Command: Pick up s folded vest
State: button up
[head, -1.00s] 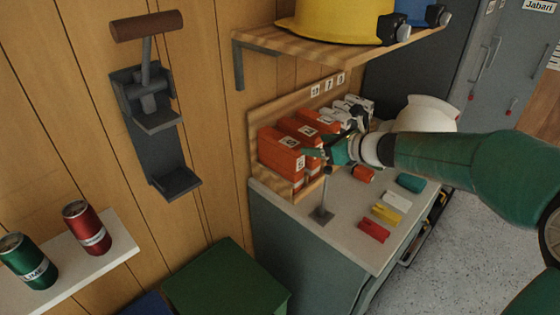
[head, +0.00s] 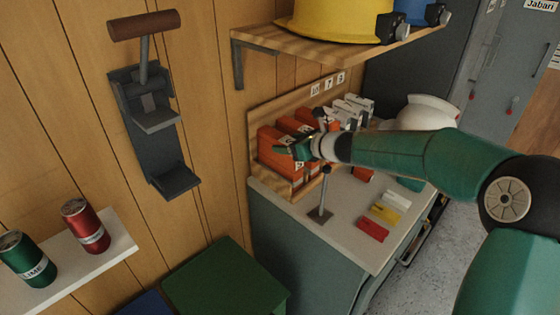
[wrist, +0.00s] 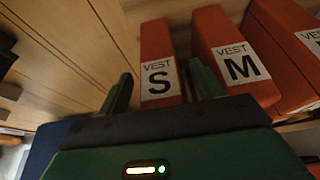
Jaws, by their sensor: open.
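The S folded vest (wrist: 158,45) is an orange upright pack with a white label reading "VEST S". In the head view it is the leftmost orange pack (head: 268,144) in the wooden rack, partly hidden by my gripper. My gripper (wrist: 160,88) is open and empty in the wrist view. Its left finger lies left of the S pack and its right finger over the gap between the S and M packs. The head view shows my gripper (head: 282,149) at the front of the S pack; I cannot tell whether it touches.
The M vest (wrist: 235,55) stands close right of the S pack, with another orange pack (wrist: 290,45) beyond. White boxes (head: 352,108) fill the rack's far end. A thin stand (head: 322,200) rises from the counter (head: 350,255). A shelf (head: 330,45) with a yellow helmet (head: 335,20) hangs above.

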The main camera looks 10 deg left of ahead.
grip_shut()
jog(key=shift+r, duration=0.1)
